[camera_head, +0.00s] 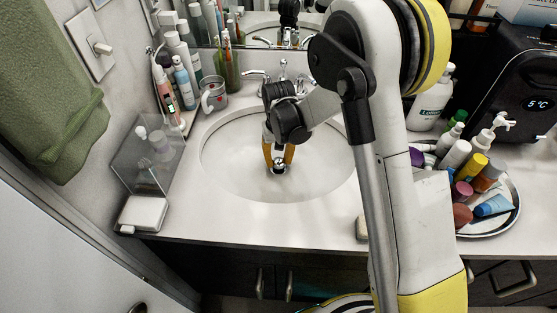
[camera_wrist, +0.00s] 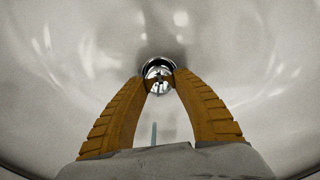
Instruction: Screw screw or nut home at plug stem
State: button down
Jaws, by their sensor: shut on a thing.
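The white sink basin (camera_head: 225,170) is set in the vanity top. My gripper (camera_head: 278,163) points down into the basin, its two orange fingers close together at the drain. In the wrist view my gripper (camera_wrist: 160,80) has its fingertips on either side of a small shiny chrome piece (camera_wrist: 158,72), shut on it. The chrome piece also shows between the fingertips in the head view (camera_head: 279,166). A dark round drain opening (camera_wrist: 157,62) lies around or just behind it. A thin grey rod (camera_wrist: 153,133) shows between the fingers. The thread and any contact under the piece are hidden.
A chrome faucet (camera_head: 284,75) stands behind the basin. A grey mug (camera_head: 214,96) and several bottles (camera_head: 183,75) stand at the left, with a clear box (camera_head: 147,155) in front. A crowded tray (camera_head: 505,222) is at the right. The front counter (camera_head: 240,228) is mostly clear.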

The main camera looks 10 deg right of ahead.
jog(key=m, duration=0.4)
jog(key=shift+b, duration=0.4)
jog(key=shift+m, duration=0.5)
jog(key=m, duration=0.2)
jog(key=shift+m, duration=0.3)
jog(key=m, duration=0.2)
jog(key=shift+m, duration=0.3)
jog(key=shift+m, duration=0.5)
jog(key=m, duration=0.4)
